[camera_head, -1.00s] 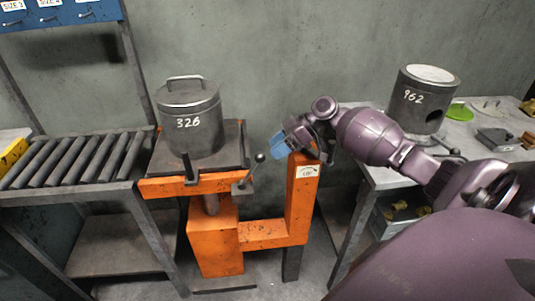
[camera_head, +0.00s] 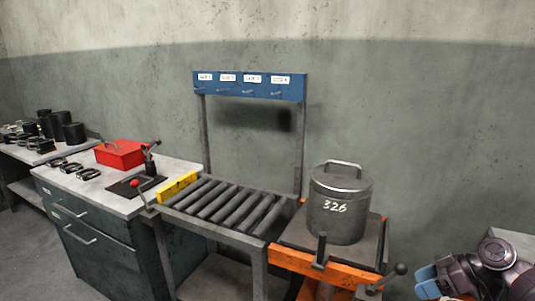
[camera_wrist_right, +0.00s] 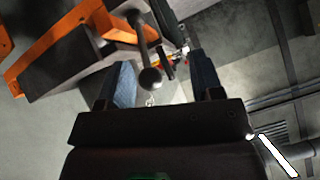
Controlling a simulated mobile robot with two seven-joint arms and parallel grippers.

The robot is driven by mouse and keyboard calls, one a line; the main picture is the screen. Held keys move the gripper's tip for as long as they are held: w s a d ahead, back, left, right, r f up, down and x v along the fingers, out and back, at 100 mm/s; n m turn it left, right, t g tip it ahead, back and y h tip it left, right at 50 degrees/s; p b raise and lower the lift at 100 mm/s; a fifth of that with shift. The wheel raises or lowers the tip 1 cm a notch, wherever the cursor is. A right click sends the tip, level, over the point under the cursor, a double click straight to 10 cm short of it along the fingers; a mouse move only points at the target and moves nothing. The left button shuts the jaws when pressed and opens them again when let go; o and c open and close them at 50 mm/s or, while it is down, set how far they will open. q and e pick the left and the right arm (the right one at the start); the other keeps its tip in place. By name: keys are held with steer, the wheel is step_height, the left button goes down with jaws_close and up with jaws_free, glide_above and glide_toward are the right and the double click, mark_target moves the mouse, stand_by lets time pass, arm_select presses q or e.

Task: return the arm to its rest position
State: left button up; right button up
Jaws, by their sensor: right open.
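My right gripper (camera_head: 428,284) is at the lower right of the head view, with blue fingers, cut off partly by the frame edge. Its arm comes in from the right. In the wrist view its two blue fingers (camera_wrist_right: 163,72) stand apart with a gap between them, open. A dark ball-ended lever (camera_head: 401,269) on the orange press stand (camera_head: 330,266) is just left of and above the gripper; its ball (camera_wrist_right: 150,78) appears in line with the finger gap in the wrist view. I cannot tell whether they touch. My left gripper is not in view.
A grey lidded pot marked 326 (camera_head: 341,208) stands on the orange stand's plate. A roller table (camera_head: 233,237) with a blue hook rack (camera_head: 250,86) is left of it. Further left is a bench (camera_head: 110,195) with a red box (camera_head: 120,154). Open floor shows at lower left.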

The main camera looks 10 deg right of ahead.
steer(key=s+a+f+m+g+h, duration=0.1)
steer(key=s+a+f+h, duration=0.1)
steer(key=s+a+f, duration=0.5)
steer(key=s+a+f+m+g+h, duration=0.1)
steer(key=s+a+f+h, duration=0.1)
steer(key=s+a+f, duration=0.55)
steer(key=s+r+m+t+h, duration=0.1)
steer(key=s+r+m+h, duration=0.25)
steer(key=s, duration=0.35)
steer(key=s+r+m+h, duration=0.3)
steer(key=s+m, duration=0.1)
steer(key=s, duration=0.3)
steer(key=w+f+n+t+y, duration=0.1)
steer(key=w+f+t, duration=0.6)
steer(key=f, duration=0.3)
steer(key=shift+w+f+t, duration=0.2)
steer(key=shift+f+t, duration=0.15)
steer(key=shift+t, duration=0.25)
steer(key=shift+n, duration=0.25)
